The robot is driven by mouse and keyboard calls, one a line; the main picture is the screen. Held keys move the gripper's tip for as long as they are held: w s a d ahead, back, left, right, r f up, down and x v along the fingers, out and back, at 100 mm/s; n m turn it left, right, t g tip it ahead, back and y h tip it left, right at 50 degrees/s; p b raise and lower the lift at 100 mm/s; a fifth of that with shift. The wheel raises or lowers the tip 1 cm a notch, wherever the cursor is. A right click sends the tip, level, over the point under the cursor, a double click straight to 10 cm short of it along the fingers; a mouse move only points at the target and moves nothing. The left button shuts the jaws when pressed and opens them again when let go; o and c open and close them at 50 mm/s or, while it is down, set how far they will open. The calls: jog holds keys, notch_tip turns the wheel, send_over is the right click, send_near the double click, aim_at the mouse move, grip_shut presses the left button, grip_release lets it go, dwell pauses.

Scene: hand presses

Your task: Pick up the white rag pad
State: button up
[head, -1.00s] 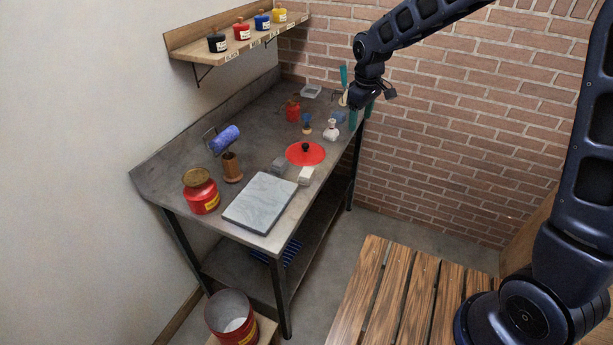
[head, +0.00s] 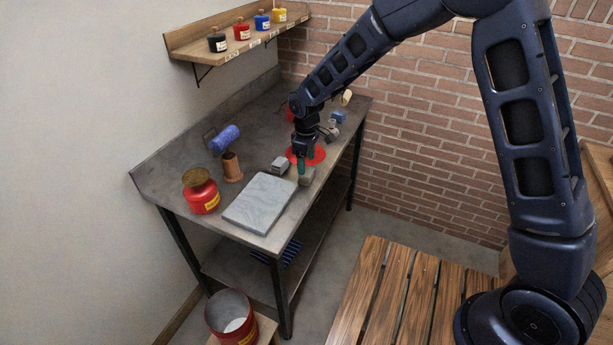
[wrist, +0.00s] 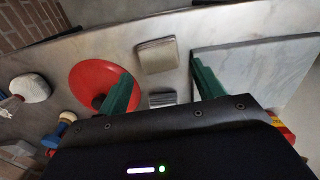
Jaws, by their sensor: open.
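The white rag pad (head: 307,177), a small pale block, lies on the grey bench between the red disc and the stone slab. In the wrist view the pad (wrist: 157,55) is whole and sits ahead of and between my green fingers. My gripper (head: 302,166) is open, pointing down above the pad, and partly covers it in the head view. My open gripper (wrist: 161,68) holds nothing. I cannot tell its exact height above the pad.
A grey pad (head: 281,164) lies close by, towards the wall. The red disc (head: 318,154) with a knob and the stone slab (head: 258,203) flank the pads. A blue roller (head: 224,139) and red can (head: 201,192) stand left. The bench front-right edge is close.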

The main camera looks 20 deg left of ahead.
aim_at(306, 171)
jog(key=shift+w+f, duration=0.1)
jog(key=shift+f, duration=2.9)
jog(key=shift+c, duration=0.2)
jog(key=c, duration=0.7)
